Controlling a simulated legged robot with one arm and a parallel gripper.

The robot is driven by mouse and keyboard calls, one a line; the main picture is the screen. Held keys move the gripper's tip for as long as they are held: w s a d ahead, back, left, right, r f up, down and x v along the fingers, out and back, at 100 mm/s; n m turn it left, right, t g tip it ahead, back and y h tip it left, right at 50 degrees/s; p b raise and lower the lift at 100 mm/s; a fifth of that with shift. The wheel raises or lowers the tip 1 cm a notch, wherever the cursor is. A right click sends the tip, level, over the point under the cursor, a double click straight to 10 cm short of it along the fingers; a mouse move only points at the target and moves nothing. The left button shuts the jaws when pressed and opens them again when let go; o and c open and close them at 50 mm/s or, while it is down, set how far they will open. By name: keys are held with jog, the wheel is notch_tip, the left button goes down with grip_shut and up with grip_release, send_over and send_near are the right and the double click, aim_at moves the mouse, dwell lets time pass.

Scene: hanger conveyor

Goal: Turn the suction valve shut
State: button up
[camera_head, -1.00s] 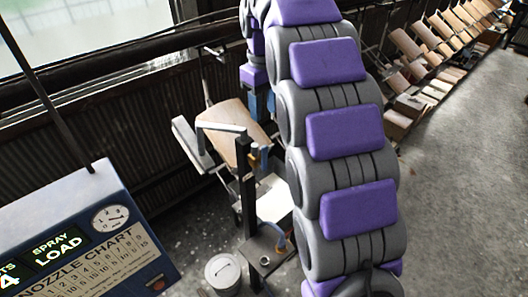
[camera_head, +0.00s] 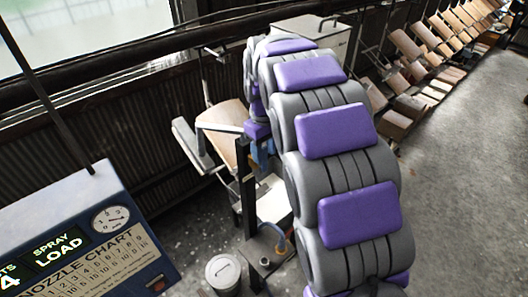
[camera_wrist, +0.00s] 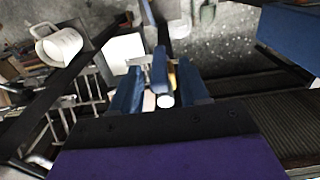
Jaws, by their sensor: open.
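My gripper (camera_wrist: 160,92) is open in the wrist view, with its two blue fingers apart. A blue bar (camera_wrist: 159,70), a pale round end (camera_wrist: 165,101) and a small yellowish part show in the gap between the fingers. I cannot tell for certain which of these is the suction valve, or whether a finger touches it. In the head view my gripper (camera_head: 262,152) is beside the upper part of a dark post (camera_head: 247,190) that carries a grey crossbar. My arm hides much of the area behind it, and the valve's handle is not clear there.
A blue spray panel with a nozzle chart (camera_head: 92,250) stands at lower left. A lidded bucket (camera_head: 223,271) is on the floor by the post's foot, near a blue hose. A tan board (camera_head: 228,120) is behind the post. Open floor (camera_head: 465,200) lies to the right.

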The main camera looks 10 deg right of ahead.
jog(key=shift+f, duration=0.7)
jog(key=shift+c, duration=0.3)
grip_shut()
